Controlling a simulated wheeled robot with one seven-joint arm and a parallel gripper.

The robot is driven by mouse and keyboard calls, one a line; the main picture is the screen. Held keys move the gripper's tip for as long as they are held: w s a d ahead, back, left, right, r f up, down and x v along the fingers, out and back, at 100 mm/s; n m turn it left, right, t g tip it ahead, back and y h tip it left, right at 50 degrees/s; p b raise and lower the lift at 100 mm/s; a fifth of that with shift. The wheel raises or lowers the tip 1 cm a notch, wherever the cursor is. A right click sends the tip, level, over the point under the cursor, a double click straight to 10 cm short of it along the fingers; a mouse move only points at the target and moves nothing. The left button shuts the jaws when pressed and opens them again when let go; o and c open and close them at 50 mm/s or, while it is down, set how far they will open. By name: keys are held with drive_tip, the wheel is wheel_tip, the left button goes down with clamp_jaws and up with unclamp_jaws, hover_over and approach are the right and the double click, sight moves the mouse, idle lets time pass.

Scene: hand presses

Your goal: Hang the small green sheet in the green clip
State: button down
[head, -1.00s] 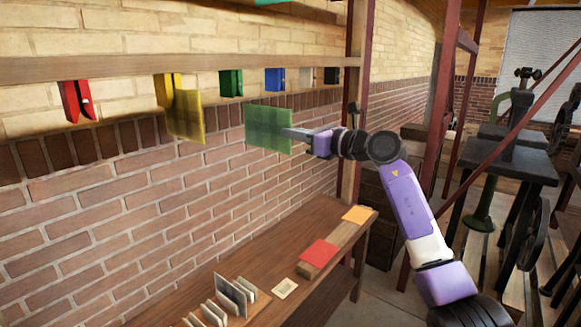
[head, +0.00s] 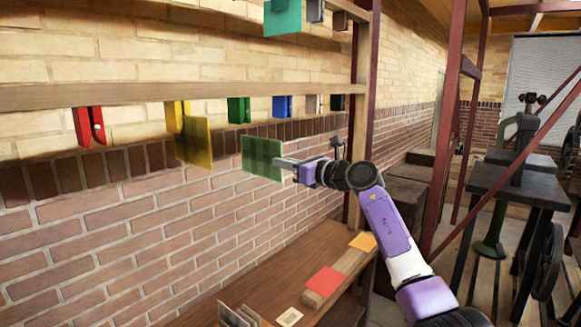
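The small green sheet (head: 262,158) is upright, held at its right edge by my gripper (head: 284,162), which is shut on it. The green clip (head: 238,110) hangs from the lower wooden rail (head: 200,92). The sheet's top edge is a little below the clip and slightly to its right in the picture, with a gap between them. The clip looks empty. Whether its jaws are open is too small to tell.
A red clip (head: 89,126), a yellow clip holding a yellow sheet (head: 194,143) and a blue clip (head: 282,106) share the rail. Another green sheet (head: 283,18) hangs above. Below, a wooden bench (head: 290,258) bears a red sheet (head: 325,281) and an orange sheet (head: 363,242).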

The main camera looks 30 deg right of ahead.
sight(268, 143)
drive_tip(key=shift+b+x, duration=1.35)
drive_tip(key=shift+x, duration=1.4)
drive_tip(key=shift+w+a+r, duration=0.15)
drive_tip(key=shift+w+r, duration=0.1)
drive_tip(key=shift+r, duration=0.05)
drive_tip(key=shift+r+p, duration=1.1)
drive_tip(key=shift+r, duration=0.25)
drive_tip(key=shift+p, duration=0.3)
drive_tip(key=shift+r, duration=0.35)
drive_tip(key=shift+r, duration=0.35)
drive_tip(key=shift+r, duration=0.65)
drive_tip(key=shift+r, duration=0.35)
